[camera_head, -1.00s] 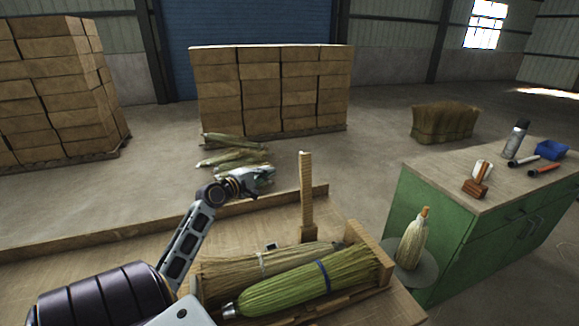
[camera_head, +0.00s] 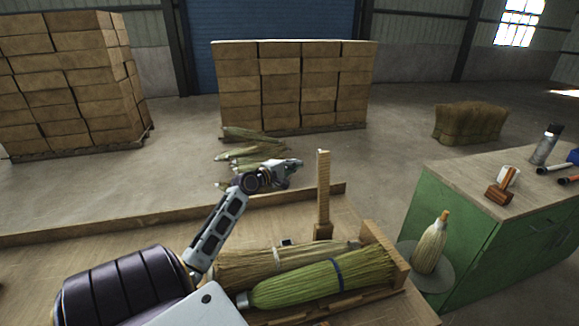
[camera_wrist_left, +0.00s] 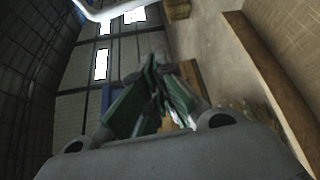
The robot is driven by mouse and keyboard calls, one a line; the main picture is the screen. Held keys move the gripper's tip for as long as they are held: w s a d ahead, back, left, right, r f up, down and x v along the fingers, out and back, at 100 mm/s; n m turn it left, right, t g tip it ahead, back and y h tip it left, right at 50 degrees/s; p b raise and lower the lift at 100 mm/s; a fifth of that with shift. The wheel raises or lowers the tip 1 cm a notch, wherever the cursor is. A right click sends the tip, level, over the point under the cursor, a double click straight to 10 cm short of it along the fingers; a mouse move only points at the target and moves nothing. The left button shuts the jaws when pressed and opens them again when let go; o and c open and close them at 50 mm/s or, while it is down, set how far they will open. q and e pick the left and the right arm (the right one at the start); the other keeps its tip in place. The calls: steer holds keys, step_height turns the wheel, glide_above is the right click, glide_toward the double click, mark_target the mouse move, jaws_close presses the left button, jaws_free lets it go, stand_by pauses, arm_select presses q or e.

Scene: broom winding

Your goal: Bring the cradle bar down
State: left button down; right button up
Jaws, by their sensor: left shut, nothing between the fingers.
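The cradle bar (camera_head: 323,195) is a pale wooden post. It stands upright at the back of the wooden broom cradle (camera_head: 397,262) on the table. My left gripper (camera_head: 297,164) is shut and empty. In the head view it appears just left of the bar's upper part, with a small gap between them. In the left wrist view its dark green fingers (camera_wrist_left: 153,65) are together, and I cannot make out the bar there. A green broom head (camera_head: 320,281) with a blue band and a tan broom head (camera_head: 240,264) lie side by side in the cradle. My right gripper is not in view.
A raised wooden edge (camera_head: 130,225) runs along the table's back. A green cabinet (camera_head: 460,235) stands at right, with a small broom head (camera_head: 431,247) on a round plate beside it. Loose broom bundles (camera_head: 247,150) lie on the floor behind. Stacked boxes stand farther back.

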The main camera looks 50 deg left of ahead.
arm_select(q)
steer(key=w+d+p, duration=0.2)
steer(key=w+d, duration=0.1)
steer(key=shift+w+d+r, duration=0.15)
steer(key=shift+w+d, duration=0.15)
stand_by(0.7)
steer(key=shift+d, duration=0.1)
stand_by(0.4)
